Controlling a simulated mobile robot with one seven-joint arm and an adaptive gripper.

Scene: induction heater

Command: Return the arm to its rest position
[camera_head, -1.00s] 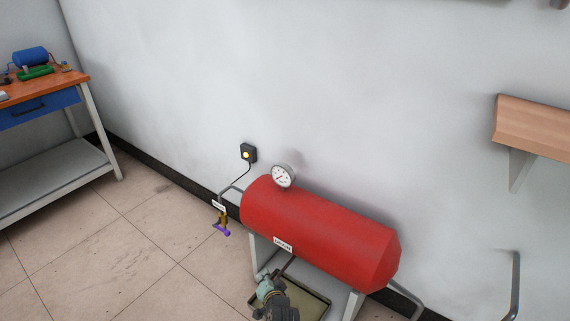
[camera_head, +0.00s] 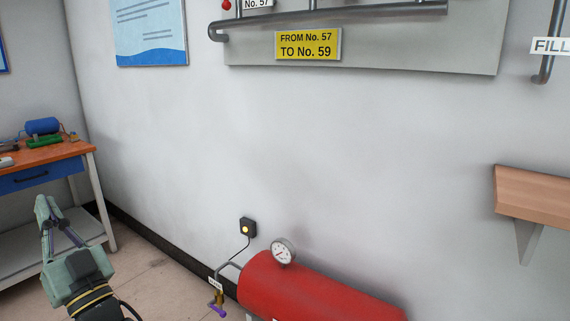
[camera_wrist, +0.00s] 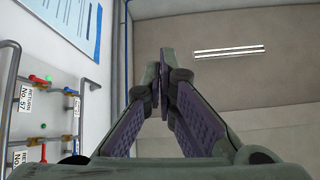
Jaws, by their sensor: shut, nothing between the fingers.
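My gripper (camera_head: 42,205) is at the lower left in the head view, raised above the floor with its fingers pointing up. Its fingers are together and empty. In the wrist view the gripper (camera_wrist: 165,60) shows with its fingertips meeting and nothing between them. Behind the fingertips there are only the ceiling and upper wall.
A red tank (camera_head: 315,292) with a gauge (camera_head: 283,251) and a purple-handled valve (camera_head: 218,308) stands at the lower middle. A workbench (camera_head: 45,165) is at the left, behind my gripper. A wooden shelf (camera_head: 535,195) juts out at the right. A pipe panel (camera_wrist: 60,110) shows in the wrist view.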

